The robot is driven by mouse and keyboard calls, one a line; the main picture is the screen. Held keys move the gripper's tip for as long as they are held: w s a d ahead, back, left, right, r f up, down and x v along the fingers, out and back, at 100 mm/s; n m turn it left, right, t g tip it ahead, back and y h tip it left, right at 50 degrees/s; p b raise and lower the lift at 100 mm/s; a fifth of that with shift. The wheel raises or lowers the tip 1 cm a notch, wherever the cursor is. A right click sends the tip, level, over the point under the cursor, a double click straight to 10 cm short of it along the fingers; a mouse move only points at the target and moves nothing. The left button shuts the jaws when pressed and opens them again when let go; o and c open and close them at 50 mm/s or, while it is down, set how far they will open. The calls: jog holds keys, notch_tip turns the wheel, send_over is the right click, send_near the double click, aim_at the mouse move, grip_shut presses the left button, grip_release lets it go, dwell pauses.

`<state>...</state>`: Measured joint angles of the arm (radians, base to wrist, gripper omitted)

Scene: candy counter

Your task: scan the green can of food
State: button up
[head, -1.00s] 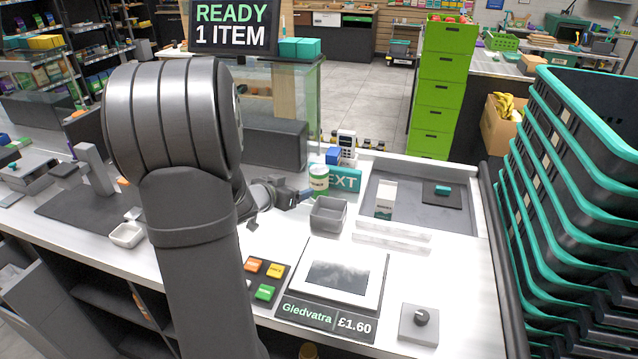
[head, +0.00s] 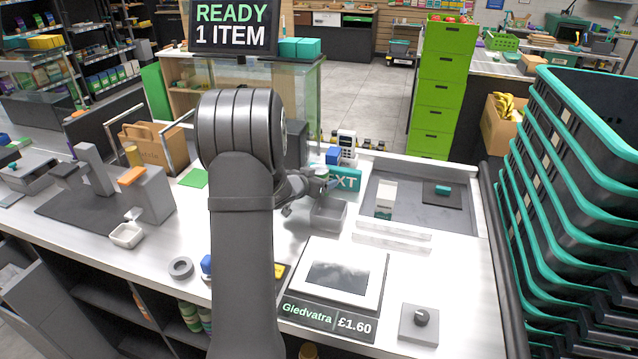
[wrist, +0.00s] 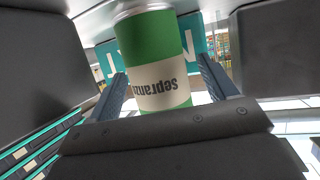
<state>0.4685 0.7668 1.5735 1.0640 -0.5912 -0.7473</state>
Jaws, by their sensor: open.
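The green can of food (wrist: 157,55) has a cream label with upside-down lettering. It stands between the fingers of my gripper (wrist: 165,88) in the wrist view. The fingers are open, one on each side of the can, and I cannot tell whether either touches it. In the head view my gripper (head: 322,184) is at the grey bin and the teal NEXT sign, and it hides the can there. The screen (head: 231,27) at the back reads READY 1 ITEM.
A teal NEXT sign (head: 348,180) stands behind my gripper, and a small grey bin (head: 328,216) sits in front. A carton (head: 385,199) stands in the recessed tray (head: 408,224) on the right. A scale (head: 343,277) is at the front. A paper bag (head: 150,143) is at the left.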

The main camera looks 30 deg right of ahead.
jog(key=shift+w+d+f, duration=0.1)
jog(key=shift+d, duration=0.1)
jog(key=c, duration=1.3)
jog(key=shift+o, duration=0.2)
